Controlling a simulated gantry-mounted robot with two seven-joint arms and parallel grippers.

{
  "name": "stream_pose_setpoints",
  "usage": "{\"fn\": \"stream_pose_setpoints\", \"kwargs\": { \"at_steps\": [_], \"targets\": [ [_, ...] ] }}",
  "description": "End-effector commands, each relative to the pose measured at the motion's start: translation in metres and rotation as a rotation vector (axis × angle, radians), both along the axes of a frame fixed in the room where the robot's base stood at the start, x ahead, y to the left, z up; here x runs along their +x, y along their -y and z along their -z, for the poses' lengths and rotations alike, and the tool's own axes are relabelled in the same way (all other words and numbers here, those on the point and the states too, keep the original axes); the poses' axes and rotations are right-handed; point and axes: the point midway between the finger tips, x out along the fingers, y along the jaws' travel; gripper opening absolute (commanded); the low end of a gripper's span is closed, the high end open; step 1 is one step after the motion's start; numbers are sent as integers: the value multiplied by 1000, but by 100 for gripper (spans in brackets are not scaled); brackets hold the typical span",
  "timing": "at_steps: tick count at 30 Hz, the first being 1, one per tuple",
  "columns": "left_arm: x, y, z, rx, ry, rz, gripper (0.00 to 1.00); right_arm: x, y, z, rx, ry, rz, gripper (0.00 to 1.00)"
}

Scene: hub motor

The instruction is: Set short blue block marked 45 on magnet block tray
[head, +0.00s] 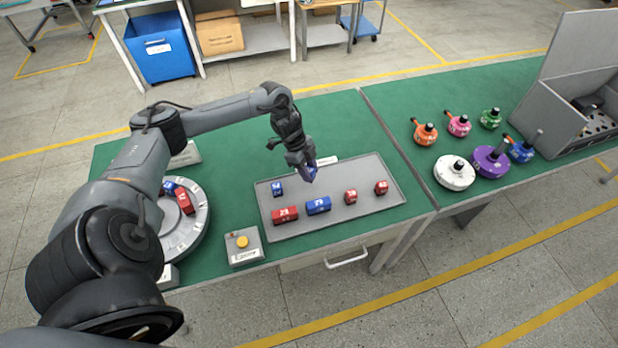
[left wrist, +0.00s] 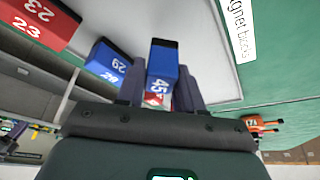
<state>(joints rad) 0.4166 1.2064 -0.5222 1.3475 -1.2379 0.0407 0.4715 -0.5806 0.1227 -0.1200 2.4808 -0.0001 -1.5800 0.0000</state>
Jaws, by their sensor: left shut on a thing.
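My left gripper (head: 311,174) is shut on the short blue block marked 45, which shows between its two fingers in the left wrist view (left wrist: 163,66). In the head view the gripper mostly hides this block. The gripper is over the back middle part of the grey magnet block tray (head: 338,174). From these views I cannot tell whether the block touches the tray floor. The right gripper is not in view.
The tray holds a small blue block (head: 278,189), red block 23 (head: 285,215), blue block 29 (head: 318,205) and two small red blocks (head: 350,197) (head: 381,188). A round fixture (head: 194,228) and a yellow button box (head: 243,246) stand left. Motors (head: 454,173) stand right.

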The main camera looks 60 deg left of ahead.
Motion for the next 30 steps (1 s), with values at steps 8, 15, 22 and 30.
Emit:
{"fn": "stream_pose_setpoints", "kwargs": {
  "at_steps": [8,15,22,30],
  "targets": [
    [0,0,22,-2,-1,-1,1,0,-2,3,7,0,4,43],
    [0,-1,41,0,0,0,1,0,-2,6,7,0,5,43],
    [0,-1,41,1,1,0,1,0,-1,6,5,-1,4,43],
    [0,-1,43,0,0,0,61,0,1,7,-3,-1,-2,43]
  ]
}}
